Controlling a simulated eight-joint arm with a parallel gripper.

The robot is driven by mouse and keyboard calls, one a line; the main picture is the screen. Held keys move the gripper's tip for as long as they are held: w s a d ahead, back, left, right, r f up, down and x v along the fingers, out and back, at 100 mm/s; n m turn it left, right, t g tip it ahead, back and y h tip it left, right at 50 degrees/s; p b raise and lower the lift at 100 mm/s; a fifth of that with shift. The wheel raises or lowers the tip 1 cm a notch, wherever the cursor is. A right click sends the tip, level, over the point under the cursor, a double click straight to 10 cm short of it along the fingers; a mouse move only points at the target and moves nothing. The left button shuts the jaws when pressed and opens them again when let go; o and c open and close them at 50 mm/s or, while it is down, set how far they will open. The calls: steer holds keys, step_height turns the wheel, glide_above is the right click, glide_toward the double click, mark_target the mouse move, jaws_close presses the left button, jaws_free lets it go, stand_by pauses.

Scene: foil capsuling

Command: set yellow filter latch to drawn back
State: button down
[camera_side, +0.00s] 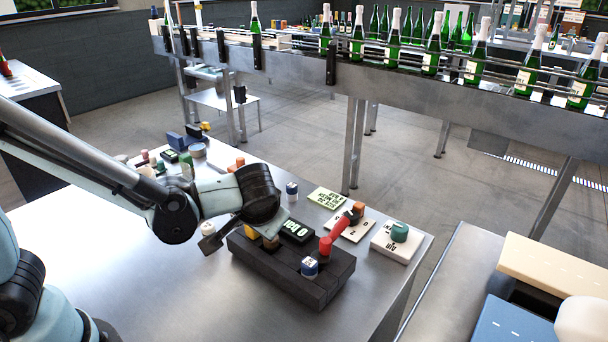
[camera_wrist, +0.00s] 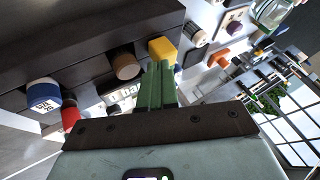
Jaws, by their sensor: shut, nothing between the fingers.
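The yellow filter latch (camera_wrist: 162,50) shows in the wrist view as a small yellow block at the edge of a dark box (camera_wrist: 80,40). My gripper (camera_wrist: 158,68) has its green fingers shut together with nothing between them. The fingertips are right at the yellow block; I cannot tell whether they touch it. In the side view the dark box (camera_side: 290,280) stands on the steel table, and a bit of the yellow latch (camera_side: 251,233) shows beneath my wrist. My wrist hides much of the box's left end there, and the latch's position along its travel cannot be told.
A brown round knob (camera_wrist: 125,66) sits beside the latch. A blue-and-white knob (camera_side: 309,267), a red handle (camera_side: 338,228) and a counter display (camera_side: 297,231) are on or by the box. A white block with a green knob (camera_side: 399,235) stands right. The front table is clear.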

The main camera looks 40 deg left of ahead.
steer(key=shift+d, duration=0.55)
steer(key=d, duration=0.3)
steer(key=shift+s+d+r, duration=0.15)
steer(key=shift+d+r, duration=0.05)
steer(key=shift+r, duration=0.15)
steer(key=v, duration=0.9)
steer(key=s+a+f+m+t+h, duration=0.1)
steer(key=a+h, duration=0.4)
steer(key=a, duration=0.8)
steer(key=shift+s+a+f+t+h, duration=0.2)
steer(key=shift+s+f+t+h, duration=0.3)
steer(key=shift+s+t, duration=0.3)
